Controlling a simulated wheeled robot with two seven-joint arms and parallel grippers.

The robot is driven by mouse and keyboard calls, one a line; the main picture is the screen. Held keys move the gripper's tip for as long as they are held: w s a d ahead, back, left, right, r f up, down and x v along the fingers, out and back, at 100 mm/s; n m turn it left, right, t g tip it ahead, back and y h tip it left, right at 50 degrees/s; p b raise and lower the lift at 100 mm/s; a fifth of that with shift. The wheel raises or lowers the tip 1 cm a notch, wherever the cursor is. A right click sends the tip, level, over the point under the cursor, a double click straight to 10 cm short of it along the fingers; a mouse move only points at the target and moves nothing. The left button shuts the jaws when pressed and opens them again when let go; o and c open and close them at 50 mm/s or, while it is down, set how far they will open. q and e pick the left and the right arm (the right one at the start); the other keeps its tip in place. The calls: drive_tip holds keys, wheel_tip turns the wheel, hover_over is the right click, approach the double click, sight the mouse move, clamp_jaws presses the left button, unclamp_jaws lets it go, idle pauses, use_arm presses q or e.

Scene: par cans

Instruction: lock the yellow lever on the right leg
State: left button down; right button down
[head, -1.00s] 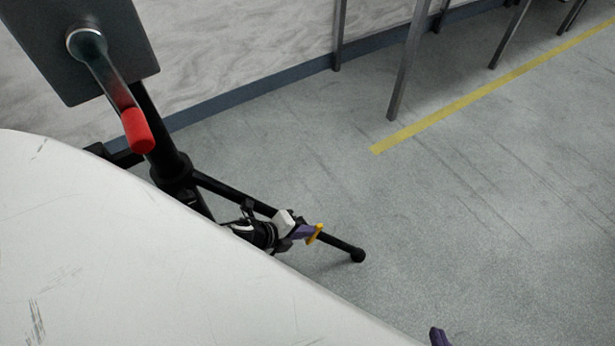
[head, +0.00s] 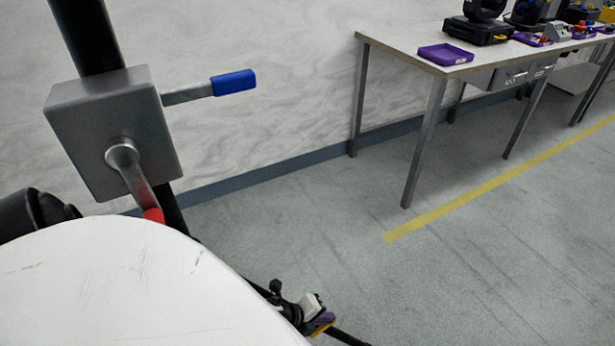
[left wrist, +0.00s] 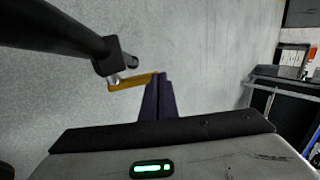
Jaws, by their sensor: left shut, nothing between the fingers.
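The yellow lever (left wrist: 130,83) sits on a clamp of the black leg (left wrist: 60,35) in the left wrist view. It points sideways from the leg, and its free end touches or nearly touches the tips of my left gripper (left wrist: 157,82). The purple fingers are closed together with nothing between them. In the head view my left gripper (head: 322,319) is low in the picture, with a sliver of the yellow lever (head: 320,331) by its tips. The leg (head: 350,340) runs out at the bottom edge. My right gripper is not in view.
A grey winch box (head: 115,130) on the stand's black post carries a red-tipped crank and a blue-tipped handle (head: 233,83). A table (head: 400,50) with purple trays and stage lights stands along the wall. The floor (head: 450,290) to the right is clear.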

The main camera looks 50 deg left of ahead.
use_arm(q)
drive_tip(key=shift+w+d+f, duration=0.2)
drive_tip(key=shift+w+f, duration=0.2)
drive_tip(key=shift+w, duration=0.3)
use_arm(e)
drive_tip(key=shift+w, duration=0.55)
use_arm(q)
drive_tip(key=shift+r, duration=0.15)
drive_tip(key=shift+r+p, duration=0.7)
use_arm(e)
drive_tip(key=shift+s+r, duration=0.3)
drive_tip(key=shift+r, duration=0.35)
